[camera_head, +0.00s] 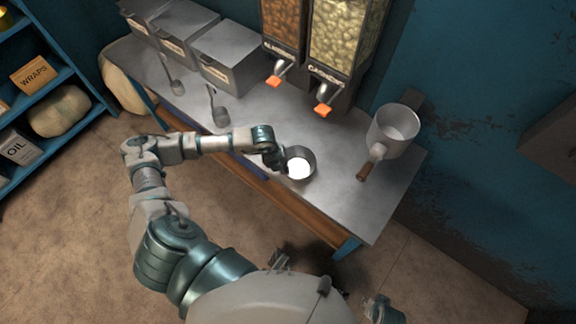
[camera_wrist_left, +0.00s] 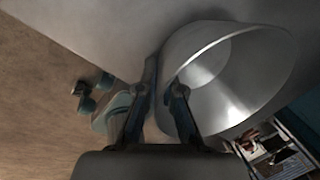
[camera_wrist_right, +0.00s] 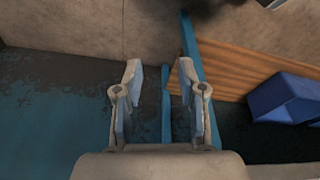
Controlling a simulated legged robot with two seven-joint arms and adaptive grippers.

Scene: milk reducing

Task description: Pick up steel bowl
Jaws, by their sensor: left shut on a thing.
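The steel bowl (camera_head: 309,158) is a small round metal bowl with a bright inside, at the front part of the metal counter in the head view. My left gripper (camera_head: 280,160) is shut on its left rim. In the left wrist view the bowl (camera_wrist_left: 240,75) fills the right side. The left gripper's fingers (camera_wrist_left: 164,95) pinch its wall, one finger inside and one outside. I cannot tell whether the bowl rests on the counter or is just above it. My right gripper (camera_wrist_right: 162,85) is open and empty, away from the counter top.
The metal counter (camera_head: 240,140) holds a pot with a wooden handle (camera_head: 395,125) at right. Two dispensers (camera_head: 340,50) and lidded steel bins (camera_head: 230,55) stand along the back. Two ladles (camera_head: 218,110) lie in front of the bins. A blue shelf (camera_head: 75,75) stands at left.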

